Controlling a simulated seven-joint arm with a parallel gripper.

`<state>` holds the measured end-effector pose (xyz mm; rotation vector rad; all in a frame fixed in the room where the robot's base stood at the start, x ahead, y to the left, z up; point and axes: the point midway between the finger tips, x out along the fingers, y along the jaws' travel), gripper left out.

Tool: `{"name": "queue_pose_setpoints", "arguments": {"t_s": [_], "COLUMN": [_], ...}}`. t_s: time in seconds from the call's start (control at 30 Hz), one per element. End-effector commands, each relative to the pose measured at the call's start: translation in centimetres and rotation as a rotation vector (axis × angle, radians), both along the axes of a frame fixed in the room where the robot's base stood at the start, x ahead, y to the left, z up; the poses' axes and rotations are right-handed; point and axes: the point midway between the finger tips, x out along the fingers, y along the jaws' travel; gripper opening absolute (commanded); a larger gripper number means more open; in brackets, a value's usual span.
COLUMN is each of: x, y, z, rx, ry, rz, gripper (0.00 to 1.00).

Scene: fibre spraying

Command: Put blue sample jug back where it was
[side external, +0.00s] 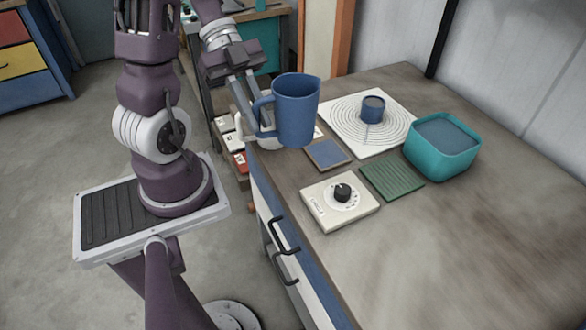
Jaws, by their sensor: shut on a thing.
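The blue sample jug (296,112) is held up at the near left edge of the bench, upright, with its handle towards the left. My gripper (264,120) is shut on the jug at its handle side; the fingertips are partly hidden by the jug and handle. The jug appears to be above the bench top, left of a flat square blue pad (327,154) lying on the bench. A green ribbed pad (392,180) lies farther right. I cannot tell from this view which spot the jug came from.
A white plate with concentric rings (400,141) carries a small blue cup (373,108). A teal tub (442,160) with bluish contents stands at the right. A white dial box (340,201) sits near the front edge. The bench top (480,260) at the lower right is clear.

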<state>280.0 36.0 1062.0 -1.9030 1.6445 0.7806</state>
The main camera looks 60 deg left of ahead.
Motion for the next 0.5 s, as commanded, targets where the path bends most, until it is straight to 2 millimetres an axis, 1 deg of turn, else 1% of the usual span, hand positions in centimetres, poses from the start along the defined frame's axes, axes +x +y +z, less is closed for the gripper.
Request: {"name": "queue_pose_setpoints", "arguments": {"t_s": [0.07, 0.2, 0.37, 0.5], "x": [-0.5, -0.7, -0.6, -0.6], "y": [-0.1, -0.1, -0.1, -0.1], "z": [-0.3, -3.4, -6.0, -8.7], "rx": [-0.002, -0.006, -0.003, -0.005], "ry": [0.001, 0.006, 0.003, 0.004], "rz": [-0.011, -0.013, -0.013, -0.013], "gripper": [0.00, 0.00, 0.00, 0.00]}}
